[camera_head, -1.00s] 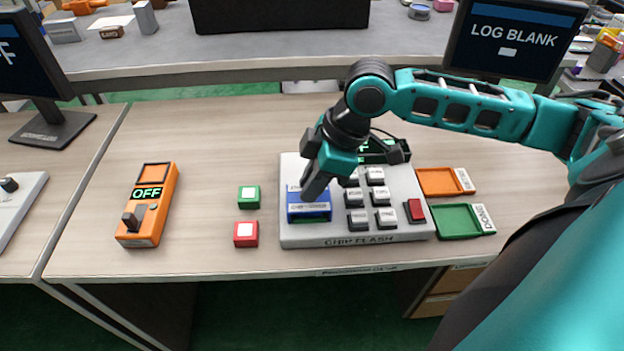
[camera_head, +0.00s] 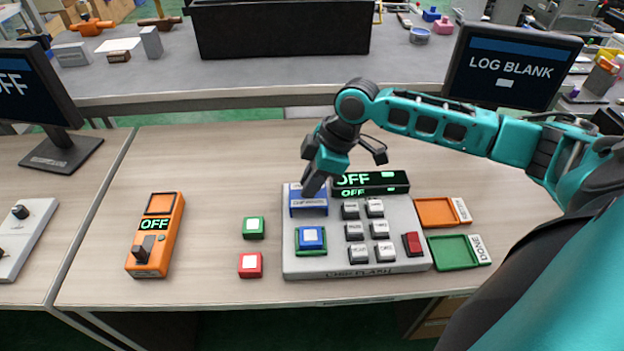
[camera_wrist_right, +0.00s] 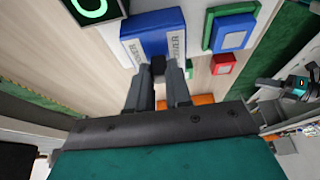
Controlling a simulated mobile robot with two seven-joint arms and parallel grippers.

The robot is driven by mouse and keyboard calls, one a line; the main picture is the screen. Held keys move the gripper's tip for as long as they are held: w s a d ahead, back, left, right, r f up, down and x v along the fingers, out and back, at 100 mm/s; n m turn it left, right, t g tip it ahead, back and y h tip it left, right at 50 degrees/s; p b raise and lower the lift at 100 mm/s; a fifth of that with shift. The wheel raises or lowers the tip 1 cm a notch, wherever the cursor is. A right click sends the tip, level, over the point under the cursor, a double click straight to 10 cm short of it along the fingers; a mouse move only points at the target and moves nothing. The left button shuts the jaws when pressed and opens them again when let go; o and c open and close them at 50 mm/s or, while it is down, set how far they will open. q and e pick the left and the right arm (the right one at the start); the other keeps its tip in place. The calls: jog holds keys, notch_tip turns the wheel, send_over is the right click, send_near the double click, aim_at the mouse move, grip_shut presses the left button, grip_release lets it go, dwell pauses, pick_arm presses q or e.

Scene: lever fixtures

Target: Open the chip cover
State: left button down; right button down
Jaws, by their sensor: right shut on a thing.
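The blue chip cover (camera_head: 309,207) stands raised at the back of its bay on the grey CHIP FLASH box (camera_head: 330,266). Below it, a blue chip with a white top (camera_head: 311,237) sits uncovered in a green-edged socket. My right gripper (camera_head: 312,188) is at the cover's top edge, shut on it. In the right wrist view the fingers (camera_wrist_right: 160,72) meet at a small dark tab on the cover (camera_wrist_right: 143,46). The exact grip is partly hidden by the fingers. My left gripper is not in view.
The box also has grey buttons, a red switch (camera_head: 412,243) and an OFF display (camera_head: 370,183). Green (camera_head: 253,228) and red (camera_head: 250,265) blocks lie left. An orange OFF lever unit (camera_head: 156,235) is further left. Orange (camera_head: 437,212) and green (camera_head: 454,252) trays lie right.

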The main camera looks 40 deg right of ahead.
jog(key=shift+w+d+r, duration=0.15)
jog(key=shift+w+d, duration=0.05)
jog(key=shift+w, duration=0.05)
jog(key=c, duration=1.2)
grip_release()
jog(key=shift+c, duration=0.2)
jog(key=shift+o, duration=1)
jog(key=p+v, duration=0.1)
jog(key=v, duration=1.1)
jog(key=shift+s+r+p, duration=0.25)
jog(key=shift+r+p, duration=0.05)
jog(key=shift+r, duration=0.05)
jog(key=shift+d, duration=0.1)
